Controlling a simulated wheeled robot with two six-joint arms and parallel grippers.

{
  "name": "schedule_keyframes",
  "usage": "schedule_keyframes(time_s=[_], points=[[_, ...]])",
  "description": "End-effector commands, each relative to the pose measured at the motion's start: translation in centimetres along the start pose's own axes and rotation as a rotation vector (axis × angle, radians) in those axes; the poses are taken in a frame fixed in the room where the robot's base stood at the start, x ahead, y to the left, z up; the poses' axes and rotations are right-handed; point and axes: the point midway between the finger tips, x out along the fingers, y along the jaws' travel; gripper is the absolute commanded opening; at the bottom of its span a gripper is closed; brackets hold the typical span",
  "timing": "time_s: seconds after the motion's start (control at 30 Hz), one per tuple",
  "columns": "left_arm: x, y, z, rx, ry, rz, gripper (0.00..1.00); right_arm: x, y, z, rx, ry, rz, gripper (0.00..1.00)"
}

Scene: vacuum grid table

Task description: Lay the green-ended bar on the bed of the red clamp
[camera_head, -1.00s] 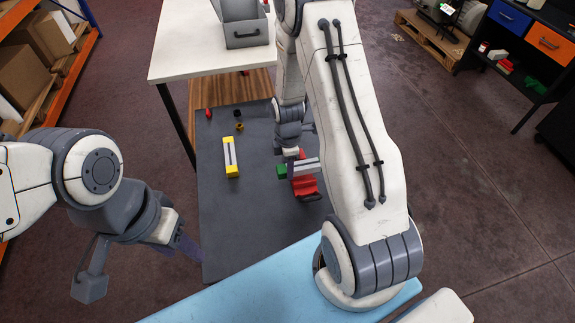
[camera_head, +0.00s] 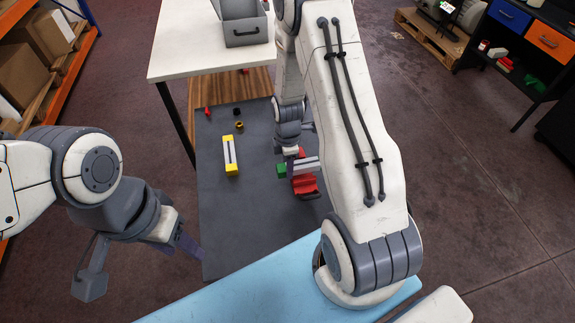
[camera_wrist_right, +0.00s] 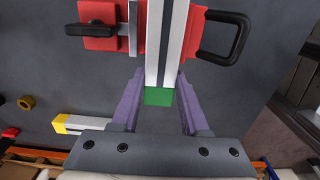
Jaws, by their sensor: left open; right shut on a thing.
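The green-ended bar (camera_head: 309,164) is silver with a green block at its near end, which also shows in the right wrist view (camera_wrist_right: 160,97). My right gripper (camera_head: 289,166) is shut on the bar near its green end, one purple finger on each side. The bar lies across the red clamp (camera_head: 305,186) as seen from the wrist, between the clamp's black-handled side and its black loop handle (camera_wrist_right: 224,37). Whether the bar touches the clamp's bed, I cannot tell. My left gripper (camera_head: 187,246) is open and empty, left of the dark table's near corner.
On the dark table (camera_head: 235,220), a yellow-ended bar (camera_head: 230,156) lies left of the clamp. A brass ring (camera_head: 239,127), a black piece (camera_head: 236,112) and a red piece (camera_head: 207,111) lie behind it. A grey bin (camera_head: 245,30) stands on the white table. The dark table's front left is clear.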

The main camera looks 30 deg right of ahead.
Motion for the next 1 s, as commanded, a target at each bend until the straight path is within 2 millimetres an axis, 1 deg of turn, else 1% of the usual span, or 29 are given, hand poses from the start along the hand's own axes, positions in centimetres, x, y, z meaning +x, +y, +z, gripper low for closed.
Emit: schedule_keyframes(time_s=[0.63, 1.0], points=[[0.0, 0.0, 0.0, 0.0, 0.0, 0.0, 0.5, 0.2, 0.0, 0.0, 0.0, 0.0, 0.001, 0.0], [0.7, -0.1, 0.0, 0.0, 0.0, 0.0, 0.5, 1.1, 0.1, 0.0, 0.0, 0.0, 0.001, 0.0]])
